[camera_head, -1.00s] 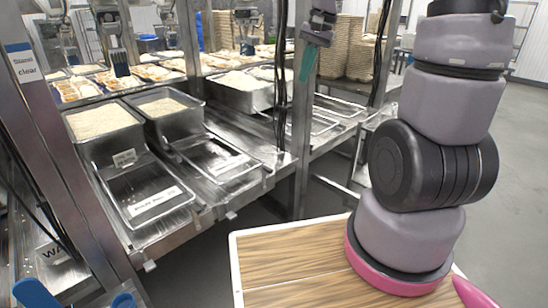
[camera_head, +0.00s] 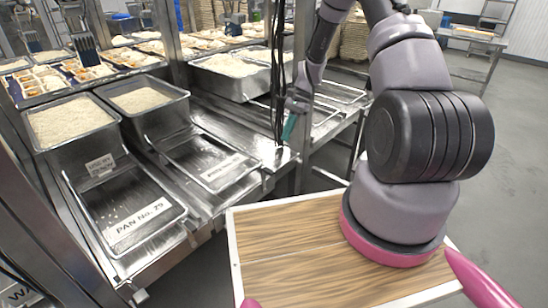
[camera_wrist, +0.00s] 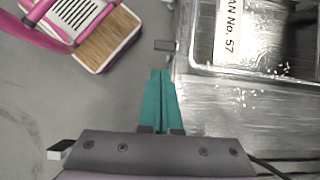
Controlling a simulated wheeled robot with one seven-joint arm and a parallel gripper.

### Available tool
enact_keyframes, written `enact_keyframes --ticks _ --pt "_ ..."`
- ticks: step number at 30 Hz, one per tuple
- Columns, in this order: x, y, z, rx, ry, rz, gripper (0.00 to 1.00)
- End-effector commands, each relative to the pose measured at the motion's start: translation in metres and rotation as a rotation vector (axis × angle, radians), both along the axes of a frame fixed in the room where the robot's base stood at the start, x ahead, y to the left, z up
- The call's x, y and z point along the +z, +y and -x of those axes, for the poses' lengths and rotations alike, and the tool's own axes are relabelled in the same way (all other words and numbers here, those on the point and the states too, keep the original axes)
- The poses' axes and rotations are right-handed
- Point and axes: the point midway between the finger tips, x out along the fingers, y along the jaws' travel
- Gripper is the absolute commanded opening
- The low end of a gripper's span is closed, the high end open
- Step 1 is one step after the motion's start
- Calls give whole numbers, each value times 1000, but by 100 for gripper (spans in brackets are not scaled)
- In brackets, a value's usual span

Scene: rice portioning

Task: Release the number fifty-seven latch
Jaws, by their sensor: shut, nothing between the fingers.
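My gripper (camera_head: 289,127) is shut and empty, its teal fingers pointing down near the counter's front edge. In the wrist view, its fingers (camera_wrist: 161,78) lie together just beyond the front edge. A small grey metal tab (camera_wrist: 165,45), apparently the latch, sticks out from that edge, a little beyond the fingertips in the picture and apart from them. Beside it is a metal pan (camera_wrist: 199,68) with the label "No. 57" (camera_wrist: 230,30). In the head view, this seems to be the middle pan (camera_head: 205,166), left of my gripper; its label is too small to read.
Full rice bins (camera_head: 165,115) stand behind the pans. A steel post (camera_head: 303,60) and dark hanging cables (camera_head: 278,75) are close to my gripper. Loose rice grains (camera_wrist: 245,97) lie on the counter.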

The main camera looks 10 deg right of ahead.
Motion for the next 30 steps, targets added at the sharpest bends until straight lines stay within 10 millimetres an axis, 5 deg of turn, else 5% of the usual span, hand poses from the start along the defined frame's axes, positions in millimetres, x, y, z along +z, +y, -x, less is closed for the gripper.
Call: enact_keyframes --ticks 4,20,30 --pt "-19 2 2 -15 30 -10 0" --pt "-30 6 6 -17 38 -13 0" --pt "-79 33 26 -16 38 -13 0"
